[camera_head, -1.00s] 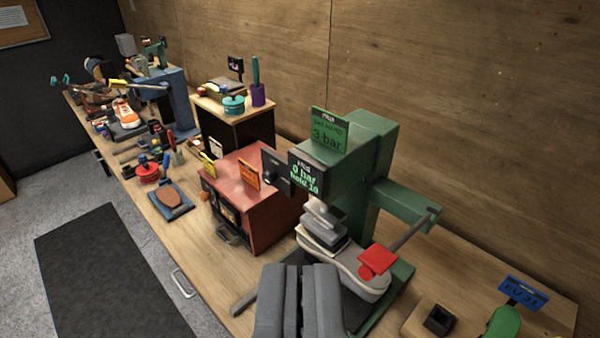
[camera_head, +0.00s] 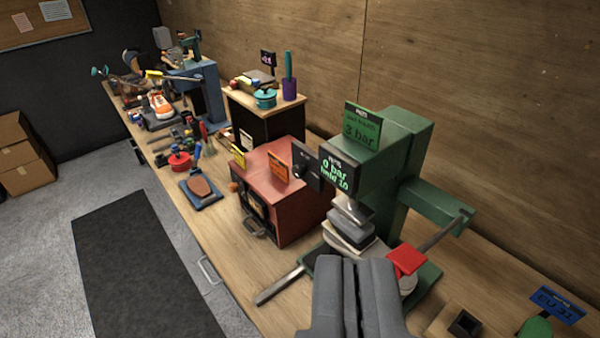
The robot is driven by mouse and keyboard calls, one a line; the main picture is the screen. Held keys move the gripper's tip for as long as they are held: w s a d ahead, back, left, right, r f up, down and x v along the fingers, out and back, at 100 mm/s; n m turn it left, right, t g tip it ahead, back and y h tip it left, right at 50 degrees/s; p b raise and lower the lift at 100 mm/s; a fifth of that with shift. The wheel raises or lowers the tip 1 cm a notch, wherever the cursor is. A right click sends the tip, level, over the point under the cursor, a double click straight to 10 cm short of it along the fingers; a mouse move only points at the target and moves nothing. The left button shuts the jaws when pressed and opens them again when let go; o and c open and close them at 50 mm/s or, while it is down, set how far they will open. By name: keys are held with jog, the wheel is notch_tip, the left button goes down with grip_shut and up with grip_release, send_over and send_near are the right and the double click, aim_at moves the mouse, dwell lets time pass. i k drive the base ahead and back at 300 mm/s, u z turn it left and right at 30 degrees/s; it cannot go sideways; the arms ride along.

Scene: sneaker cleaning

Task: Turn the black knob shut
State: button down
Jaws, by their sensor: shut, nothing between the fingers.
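The green press (camera_head: 400,165) stands on the bench right of centre. A small dark panel with a black knob (camera_head: 304,171) on it sits at the press's left front, beside a display (camera_head: 338,171) with green text reading 0 bar. The knob is small here, and its turn position cannot be told. My gripper (camera_head: 355,264) is shut and empty at the bottom of the view. It appears below and right of the knob, apart from it. It hides part of the press base and of the shoe sole there.
A red oven-like box (camera_head: 277,205) stands just left of the press. A red pad (camera_head: 406,259) is right of my gripper. A dark mat (camera_head: 140,265) lies on the floor.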

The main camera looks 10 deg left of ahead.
aim_at(299, 171)
jog(key=z, duration=1.75)
jog(key=k, duration=1.1)
jog(key=u, duration=1.5)
jog(key=i, duration=1)
jog(key=z, duration=0.05)
